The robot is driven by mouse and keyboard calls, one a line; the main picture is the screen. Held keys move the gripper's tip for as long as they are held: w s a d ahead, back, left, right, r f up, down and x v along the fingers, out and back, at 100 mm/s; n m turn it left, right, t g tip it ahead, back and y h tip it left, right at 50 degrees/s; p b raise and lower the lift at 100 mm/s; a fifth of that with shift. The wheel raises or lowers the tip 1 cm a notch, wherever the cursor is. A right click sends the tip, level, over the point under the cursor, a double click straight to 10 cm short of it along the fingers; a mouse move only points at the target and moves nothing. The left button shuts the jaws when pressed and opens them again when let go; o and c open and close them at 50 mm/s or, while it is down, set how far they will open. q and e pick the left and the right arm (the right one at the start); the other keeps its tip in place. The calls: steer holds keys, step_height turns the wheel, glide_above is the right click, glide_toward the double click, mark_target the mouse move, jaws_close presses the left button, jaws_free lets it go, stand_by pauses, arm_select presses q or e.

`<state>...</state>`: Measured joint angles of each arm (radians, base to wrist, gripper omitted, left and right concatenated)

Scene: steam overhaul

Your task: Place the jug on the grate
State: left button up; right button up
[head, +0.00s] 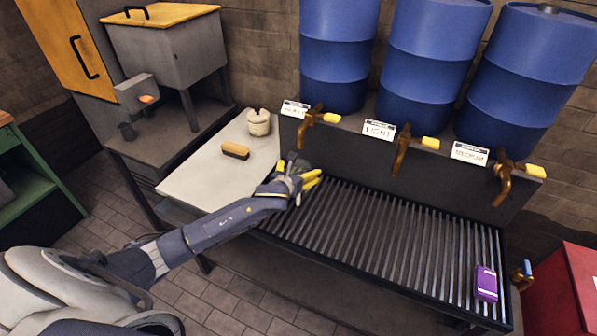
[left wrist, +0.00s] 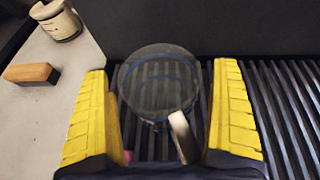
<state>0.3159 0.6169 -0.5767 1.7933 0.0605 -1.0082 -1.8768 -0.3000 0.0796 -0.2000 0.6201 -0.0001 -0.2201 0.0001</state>
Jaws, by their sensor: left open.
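The jug (left wrist: 158,80) is a clear, see-through round vessel with a pale handle, seen in the left wrist view. It appears to stand on the grate, whose bars show through it. The grate (head: 385,235) is a long rack of dark metal bars below the taps; it also shows in the left wrist view (left wrist: 285,110). My left gripper (head: 299,178) is open at the grate's left end, with its yellow fingers (left wrist: 160,125) on either side of the jug and gaps between. In the head view I cannot make out the jug at the gripper. My right gripper is not in view.
Several taps (head: 401,152) with labels project over the grate, below blue barrels (head: 425,60). A pale side table (head: 205,180) at left holds a brush (head: 235,151) and a cream pot (head: 259,122). A purple box (head: 486,284) sits at the grate's right end.

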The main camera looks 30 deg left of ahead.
arm_select(q)
steer(key=shift+r, duration=0.15)
steer(key=v, duration=1.2)
steer(key=shift+a, duration=0.1)
